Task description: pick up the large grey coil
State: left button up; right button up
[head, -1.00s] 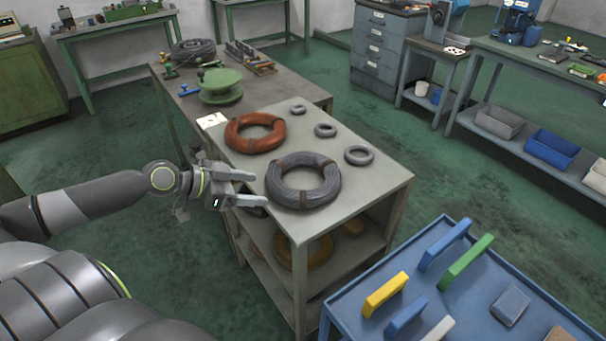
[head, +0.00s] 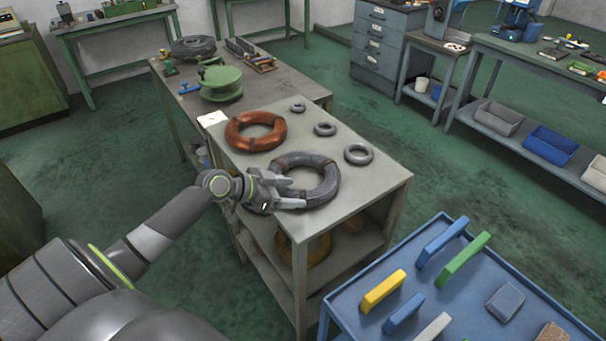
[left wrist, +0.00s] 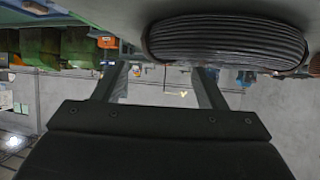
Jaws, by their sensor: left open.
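In the left wrist view the coil's wound side (left wrist: 225,40) fills the upper right, beyond the two spread fingers (left wrist: 165,85). Nothing is between the fingers there. I cannot tell whether a finger touches the coil. My right gripper is not in view.
A copper-coloured coil (head: 240,133) lies behind the large grey one. Small grey coils (head: 359,154) lie along the table's right side. A blue tray (head: 470,290) with coloured handles stands at front right.

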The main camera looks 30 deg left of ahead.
aim_at(312, 192)
pick_arm(q)
jog(key=shift+x, duration=0.8)
jog(key=shift+w+d+p, duration=0.35)
jog(key=shift+w+p, duration=0.05)
jog(key=shift+p, duration=0.35)
jog(key=p+x, duration=0.1)
jog(key=x, duration=0.2)
jog(key=shift+d, duration=0.15)
jog(key=shift+w+d+f+p, duration=0.15)
jog(key=shift+w+f+p, duration=0.15)
jog(key=shift+w+f, duration=0.1)
jog(key=c, duration=1.3)
jog(key=shift+r, duration=0.1)
grip_shut()
jog(key=shift+r, duration=0.15)
